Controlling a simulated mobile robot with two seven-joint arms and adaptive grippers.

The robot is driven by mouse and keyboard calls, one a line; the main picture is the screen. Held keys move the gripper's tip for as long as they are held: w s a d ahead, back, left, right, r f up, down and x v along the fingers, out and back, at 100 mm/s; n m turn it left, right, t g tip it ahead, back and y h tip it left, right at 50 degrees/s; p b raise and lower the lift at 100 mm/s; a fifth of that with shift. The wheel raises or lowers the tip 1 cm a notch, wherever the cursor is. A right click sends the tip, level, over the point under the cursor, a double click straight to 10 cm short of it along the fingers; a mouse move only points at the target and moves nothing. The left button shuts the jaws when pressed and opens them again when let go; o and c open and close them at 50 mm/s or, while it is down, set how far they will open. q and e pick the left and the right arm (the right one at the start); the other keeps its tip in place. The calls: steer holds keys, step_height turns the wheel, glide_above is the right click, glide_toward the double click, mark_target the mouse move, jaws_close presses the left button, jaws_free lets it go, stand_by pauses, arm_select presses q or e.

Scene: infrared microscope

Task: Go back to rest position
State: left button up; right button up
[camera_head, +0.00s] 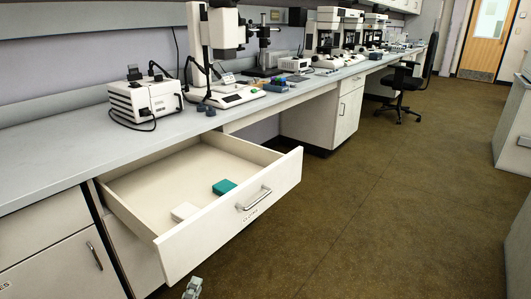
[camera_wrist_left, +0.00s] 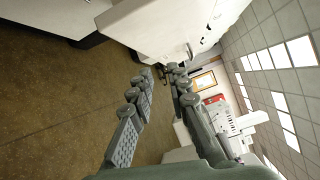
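My left gripper (camera_head: 193,287) shows only as a small grey tip at the bottom edge of the head view, in front of the open drawer and below its front panel. In the left wrist view the fingers of the left gripper (camera_wrist_left: 162,73) stand apart with nothing between them, so it is open and empty. My right gripper is in neither view.
A drawer (camera_head: 285,172) is pulled out under the bench (camera_head: 60,145). It holds a teal box (camera_head: 224,187) and a white box (camera_head: 184,211). A microscope (camera_head: 225,95) and a white power unit (camera_head: 145,100) stand on the bench.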

arm_select(q)
steer(key=s+a+f+n+g+y+p, duration=0.2)
steer(key=s+a+f+n+g+y, duration=0.25)
steer(key=a+f+n+g, duration=0.55)
steer(key=s+a+f+n+g, duration=0.1)
steer(key=s+f+n+g, duration=0.4)
steer(key=s+n, duration=0.5)
step_height(320, 180, down, 2)
steer(key=shift+s+a+f+n+p, duration=0.15)
steer(key=shift+s+n+p, duration=0.25)
steer(key=shift+s, duration=0.4)
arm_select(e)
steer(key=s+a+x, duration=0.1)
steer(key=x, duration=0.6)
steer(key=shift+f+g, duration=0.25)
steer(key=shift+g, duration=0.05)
